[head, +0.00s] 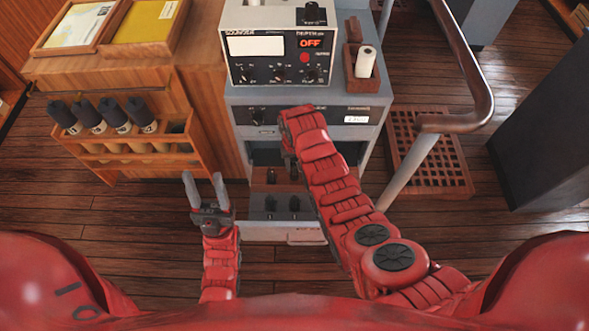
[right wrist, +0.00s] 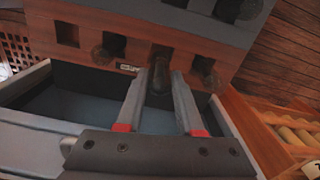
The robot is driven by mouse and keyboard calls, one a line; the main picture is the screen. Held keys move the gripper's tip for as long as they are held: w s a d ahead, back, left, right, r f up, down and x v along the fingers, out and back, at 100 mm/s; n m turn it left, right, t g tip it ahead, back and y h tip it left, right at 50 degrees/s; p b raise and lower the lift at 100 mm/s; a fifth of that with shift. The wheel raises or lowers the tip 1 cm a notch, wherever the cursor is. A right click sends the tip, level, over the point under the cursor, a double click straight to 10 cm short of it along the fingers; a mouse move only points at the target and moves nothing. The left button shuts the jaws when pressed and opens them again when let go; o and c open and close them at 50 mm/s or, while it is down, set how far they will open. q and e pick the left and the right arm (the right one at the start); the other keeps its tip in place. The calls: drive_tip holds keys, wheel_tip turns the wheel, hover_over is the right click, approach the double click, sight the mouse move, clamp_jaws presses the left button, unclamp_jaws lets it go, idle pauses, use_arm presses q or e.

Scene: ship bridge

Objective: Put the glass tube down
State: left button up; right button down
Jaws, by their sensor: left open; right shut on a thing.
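In the right wrist view, my right gripper (right wrist: 157,76) is shut on a dark, narrow thing that looks like the glass tube (right wrist: 160,80). The tube lies between the fingertips, in front of a square hole in a brown wooden rack (right wrist: 135,55). I cannot tell whether it is in the hole. In the head view, my right arm reaches to the grey console and mostly hides its gripper. The wooden rack (head: 272,175) shows partly in the console's opening. My left gripper (head: 204,180) is open and empty, left of the console's lower drawer.
The grey console (head: 243,113) carries a sounder unit (head: 267,75) reading OFF. A wooden holder (head: 362,83) with a white roll stands to its right. A wooden rack (head: 135,148) with several dark-capped bottles is at left. A handrail (head: 480,85) bounds the right side.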

sight(295, 172)
drive_tip(key=shift+f, duration=0.55)
drive_tip(key=shift+s+d+f, duration=0.1)
drive_tip(key=shift+s+f, duration=0.05)
drive_tip(key=shift+f, duration=1.2)
drive_tip(key=shift+f, duration=0.15)
drive_tip(key=c, duration=0.5)
unclamp_jaws()
drive_tip(key=shift+c, duration=0.2)
